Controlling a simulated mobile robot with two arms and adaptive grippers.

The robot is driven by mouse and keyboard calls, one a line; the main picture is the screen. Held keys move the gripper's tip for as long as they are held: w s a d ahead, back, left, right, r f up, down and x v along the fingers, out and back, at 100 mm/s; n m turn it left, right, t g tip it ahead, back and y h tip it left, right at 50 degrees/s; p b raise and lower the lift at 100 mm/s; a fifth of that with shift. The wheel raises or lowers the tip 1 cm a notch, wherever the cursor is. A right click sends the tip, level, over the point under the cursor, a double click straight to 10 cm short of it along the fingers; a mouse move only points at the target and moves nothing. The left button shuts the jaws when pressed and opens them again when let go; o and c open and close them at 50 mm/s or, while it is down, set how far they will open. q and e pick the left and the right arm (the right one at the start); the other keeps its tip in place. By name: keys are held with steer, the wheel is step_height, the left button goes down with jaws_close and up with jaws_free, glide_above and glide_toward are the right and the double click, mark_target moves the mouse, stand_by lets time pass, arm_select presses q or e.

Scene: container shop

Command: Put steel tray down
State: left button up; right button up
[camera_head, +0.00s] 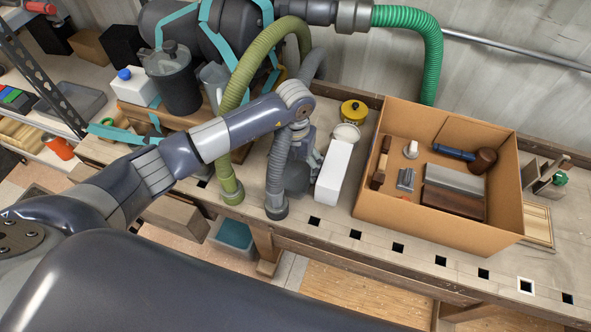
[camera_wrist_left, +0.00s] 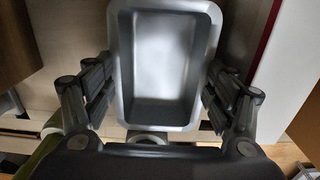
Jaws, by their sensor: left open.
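The steel tray (camera_wrist_left: 160,65) is a grey rectangular pan with rounded corners and a raised rim. It shows in the left wrist view, with its open top facing the camera. My left gripper (camera_wrist_left: 160,88) is open, with one finger on each side of the tray; whether they touch its rim I cannot tell. In the head view my left gripper (camera_head: 301,143) points down over the workbench (camera_head: 345,222), between the grey hose and a white box. The tray is not clearly seen there. My right gripper is in neither view.
A white box (camera_head: 334,171) stands close right of my left gripper. A grey hose (camera_head: 277,185) and a green hose (camera_head: 232,170) rise close on its left. A cardboard box (camera_head: 430,233) holding tools fills the bench further right. A yellow-lidded can (camera_head: 353,111) stands behind.

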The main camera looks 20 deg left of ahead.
mark_target(295, 178)
arm_select(q)
step_height(295, 178, up, 10)
steer(key=b, duration=0.2)
steer(key=shift+s, duration=0.1)
stand_by(0.5)
